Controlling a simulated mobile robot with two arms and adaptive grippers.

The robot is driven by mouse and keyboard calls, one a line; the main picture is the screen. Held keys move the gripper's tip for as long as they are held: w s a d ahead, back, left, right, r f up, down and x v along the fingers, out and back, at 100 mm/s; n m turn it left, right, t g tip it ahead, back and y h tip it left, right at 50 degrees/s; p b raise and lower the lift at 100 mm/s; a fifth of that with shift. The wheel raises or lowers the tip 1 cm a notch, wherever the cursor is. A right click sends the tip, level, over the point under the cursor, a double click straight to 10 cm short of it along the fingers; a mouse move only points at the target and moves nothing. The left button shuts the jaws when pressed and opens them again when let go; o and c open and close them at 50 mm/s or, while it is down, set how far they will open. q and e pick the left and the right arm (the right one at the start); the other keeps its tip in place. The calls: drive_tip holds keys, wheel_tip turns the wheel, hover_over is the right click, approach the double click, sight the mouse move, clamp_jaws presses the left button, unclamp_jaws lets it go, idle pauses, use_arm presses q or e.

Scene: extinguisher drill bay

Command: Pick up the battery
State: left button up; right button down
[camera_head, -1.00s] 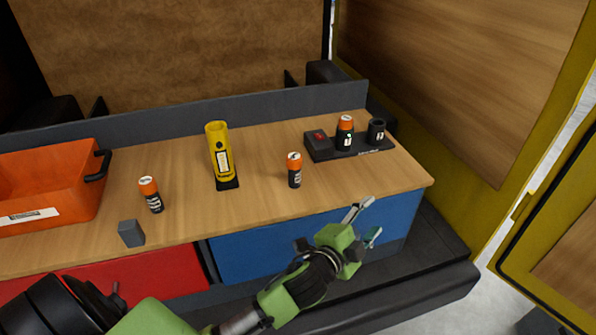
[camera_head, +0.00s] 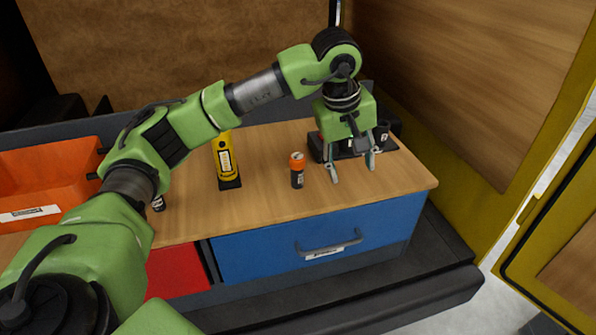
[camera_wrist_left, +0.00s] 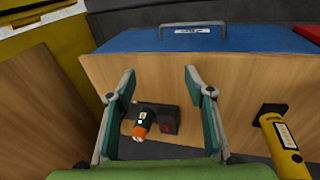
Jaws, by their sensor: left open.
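My left gripper (camera_head: 352,172) is open and empty, pointing down in front of the black charger (camera_head: 385,147). In the left wrist view, the charger (camera_wrist_left: 166,114) lies between the open fingers (camera_wrist_left: 160,78), holding an orange-and-black battery (camera_wrist_left: 141,127) with a green light. That battery is hidden behind my gripper in the head view. A second orange-topped battery (camera_head: 297,171) stands upright on the bench, left of my gripper and apart from it. A third battery (camera_head: 158,203) at the left is mostly hidden by my arm. My right gripper is not in view.
A yellow torch (camera_head: 225,157) stands in a dark base left of the middle battery; it also shows in the left wrist view (camera_wrist_left: 282,140). An orange bin (camera_head: 45,178) is at the left. A low grey wall (camera_head: 265,110) backs the wooden bench. The bench front is clear.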

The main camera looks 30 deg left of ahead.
sight(297, 157)
use_arm(q)
drive_tip(key=s+a+r+y, duration=0.1)
drive_tip(key=a+r+y, duration=0.4)
drive_tip(key=a, duration=0.7)
drive_tip(key=shift+h, duration=0.3)
drive_tip(key=p+x, duration=0.1)
drive_tip(key=x, duration=0.6)
drive_tip(key=shift+w+a+f+p, duration=0.1)
drive_tip(key=shift+w+a+p, duration=0.05)
drive_tip(key=shift+a+p, duration=0.15)
drive_tip(key=shift+n, duration=0.3)
drive_tip(key=x, duration=0.1)
drive_tip(key=p+x, duration=0.1)
drive_tip(key=x, duration=0.1)
drive_tip(key=p+x, duration=0.1)
drive_tip(key=shift+w+d+f, duration=0.2)
drive_tip(key=shift+w+f, duration=0.1)
drive_tip(key=shift+f, duration=0.05)
drive_tip(key=shift+w+a+f, duration=0.1)
drive_tip(key=shift+f, duration=0.25)
drive_tip(key=c, duration=1.3)
drive_tip(key=shift+r, duration=0.1)
clamp_jaws()
